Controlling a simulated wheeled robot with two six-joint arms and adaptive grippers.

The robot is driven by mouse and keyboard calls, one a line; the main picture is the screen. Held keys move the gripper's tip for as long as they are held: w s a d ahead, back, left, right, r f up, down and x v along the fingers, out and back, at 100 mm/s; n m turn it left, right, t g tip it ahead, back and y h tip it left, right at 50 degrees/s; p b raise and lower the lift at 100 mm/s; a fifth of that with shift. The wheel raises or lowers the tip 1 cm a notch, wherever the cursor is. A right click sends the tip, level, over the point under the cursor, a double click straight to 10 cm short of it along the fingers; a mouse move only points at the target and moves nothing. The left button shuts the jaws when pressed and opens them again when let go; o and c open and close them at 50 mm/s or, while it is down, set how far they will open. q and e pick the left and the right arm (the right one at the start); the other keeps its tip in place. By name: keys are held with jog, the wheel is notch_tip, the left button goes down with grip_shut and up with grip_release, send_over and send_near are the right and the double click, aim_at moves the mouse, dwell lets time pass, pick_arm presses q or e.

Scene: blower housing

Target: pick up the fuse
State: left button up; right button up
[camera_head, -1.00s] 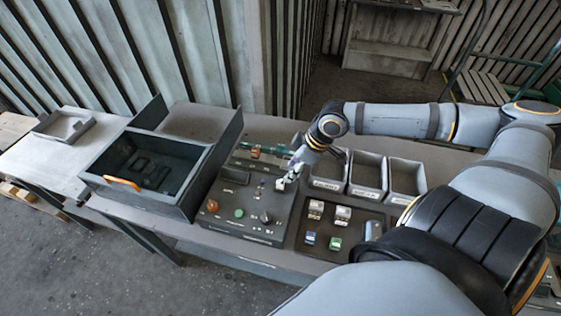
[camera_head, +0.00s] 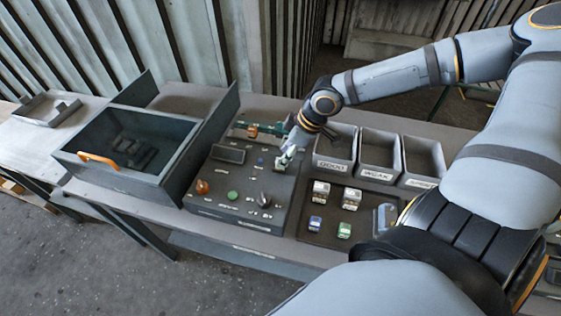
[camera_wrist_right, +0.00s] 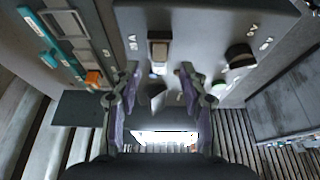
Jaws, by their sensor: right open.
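Small fuse-like blocks lie on a dark tray (camera_head: 372,218): two whitish ones (camera_head: 320,192), a blue one (camera_head: 316,222) and a green one (camera_head: 343,230). On the dark control panel (camera_head: 215,176), a block with a pale top (camera_wrist_right: 158,52) stands in the right wrist view, beyond my fingertips; I cannot tell if it is the fuse. My right gripper (camera_head: 286,158) is low over the panel's right side. Its fingers (camera_wrist_right: 158,86) are apart in the wrist view, with no clear object held. My left gripper is not in view.
The panel carries a green button (camera_head: 232,195), an orange-red knob (camera_head: 202,187) and a black knob (camera_head: 264,199). Labelled grey bins (camera_head: 379,155) stand right of my gripper. A grey open box with an orange handle (camera_head: 98,158) stands at left.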

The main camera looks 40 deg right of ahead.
jog(key=shift+b+x, duration=0.35)
jog(key=shift+x, duration=1)
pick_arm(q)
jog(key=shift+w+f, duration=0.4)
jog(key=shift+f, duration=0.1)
pick_arm(e)
jog(key=shift+w, duration=0.1)
jog(key=shift+r, duration=0.1)
grip_shut()
